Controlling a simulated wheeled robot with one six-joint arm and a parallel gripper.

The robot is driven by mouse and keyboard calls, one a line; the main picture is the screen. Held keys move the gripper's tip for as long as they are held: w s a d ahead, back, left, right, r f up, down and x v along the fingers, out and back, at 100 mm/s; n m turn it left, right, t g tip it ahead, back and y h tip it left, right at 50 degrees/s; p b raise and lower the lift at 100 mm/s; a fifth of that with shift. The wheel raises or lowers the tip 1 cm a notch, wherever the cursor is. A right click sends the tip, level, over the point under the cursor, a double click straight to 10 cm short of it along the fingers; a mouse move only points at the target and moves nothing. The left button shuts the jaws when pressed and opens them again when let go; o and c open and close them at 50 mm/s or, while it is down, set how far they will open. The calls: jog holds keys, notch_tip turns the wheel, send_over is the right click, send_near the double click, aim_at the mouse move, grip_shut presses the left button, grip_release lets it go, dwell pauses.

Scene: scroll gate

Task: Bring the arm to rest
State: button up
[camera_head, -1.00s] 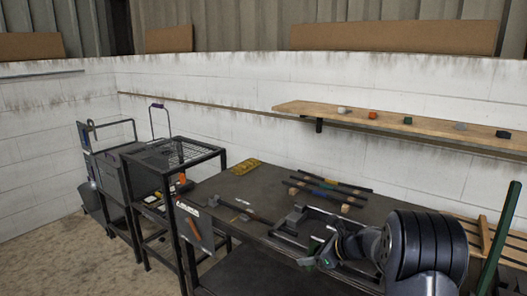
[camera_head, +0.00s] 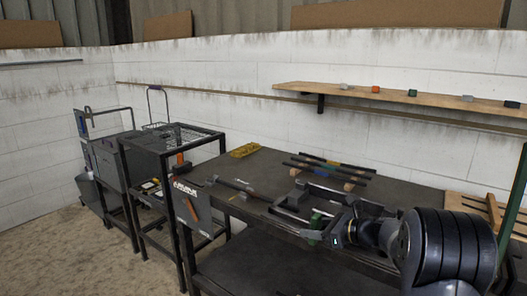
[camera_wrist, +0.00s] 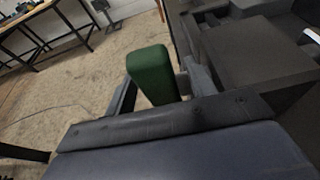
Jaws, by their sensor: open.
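My arm reaches in from the right in the head view, low over the front of the dark workbench (camera_head: 255,172). My gripper (camera_head: 324,230) is at the bench's front edge and is open. A green upright piece (camera_head: 317,222) stands at the fingertips. In the wrist view the same green piece (camera_wrist: 152,75) shows between the dark fingers. I cannot tell whether the fingers touch it or what it is fixed to. A dark metal frame (camera_head: 290,200) lies on the bench just behind the gripper.
Dark bars (camera_head: 330,170) on wooden blocks and a yellow tray (camera_head: 244,150) lie at the back. A wooden shelf (camera_head: 440,101) holds several small blocks. Black stands (camera_head: 170,140) are to the left. A green pole (camera_head: 512,205) rises at the right, near my arm. The floor at left is clear.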

jog(key=shift+d+f+t+y+b, duration=0.15)
jog(key=shift+t+y+b, duration=1.15)
jog(key=shift+b, duration=3)
jog(key=shift+s+d+r, duration=0.15)
jog(key=shift+s+r, duration=0.05)
jog(key=shift+s+d, duration=0.25)
jog(key=shift+d, duration=0.1)
